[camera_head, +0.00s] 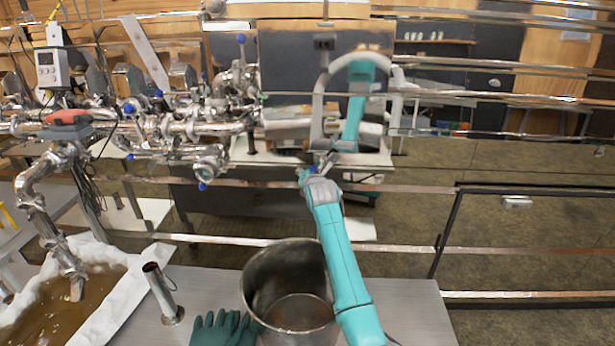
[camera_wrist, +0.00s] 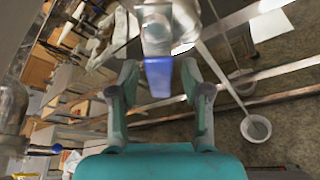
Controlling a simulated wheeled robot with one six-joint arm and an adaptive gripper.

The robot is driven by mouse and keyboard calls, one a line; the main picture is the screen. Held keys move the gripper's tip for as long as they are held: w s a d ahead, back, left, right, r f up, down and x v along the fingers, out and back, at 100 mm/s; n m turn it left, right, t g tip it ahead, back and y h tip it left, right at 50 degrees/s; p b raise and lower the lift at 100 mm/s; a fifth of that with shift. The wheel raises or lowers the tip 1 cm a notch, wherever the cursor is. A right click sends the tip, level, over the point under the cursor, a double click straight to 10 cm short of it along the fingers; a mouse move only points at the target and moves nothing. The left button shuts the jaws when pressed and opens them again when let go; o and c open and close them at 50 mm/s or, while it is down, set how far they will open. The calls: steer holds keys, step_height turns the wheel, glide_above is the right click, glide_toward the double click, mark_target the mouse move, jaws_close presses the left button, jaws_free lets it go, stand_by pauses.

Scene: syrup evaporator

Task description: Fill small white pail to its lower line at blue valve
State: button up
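In the wrist view my gripper (camera_wrist: 158,72) is open, with its two teal-and-grey fingers spread. A blue valve handle (camera_wrist: 158,76) hangs from a metal fitting and shows between the fingertips. I cannot tell whether they touch it. In the head view my teal arm reaches up from the bottom right, and the gripper's tips are hard to make out. Several blue handles sit on the steel pipework, one at its lower end (camera_head: 203,186). No small white pail is clear in the head view. A pale round thing (camera_wrist: 256,128) lies low in the wrist view, too unclear to name.
A large steel pot (camera_head: 262,285) stands on the metal table (camera_head: 410,305), beside dark green gloves (camera_head: 222,330) and a short upright pipe (camera_head: 160,290). A pan of brown liquid (camera_head: 50,310) is at left.

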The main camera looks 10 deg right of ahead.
steer(key=shift+s, duration=0.1)
steer(key=v, duration=1.1)
steer(key=shift+s, duration=0.4)
steer(key=shift+r, duration=0.1)
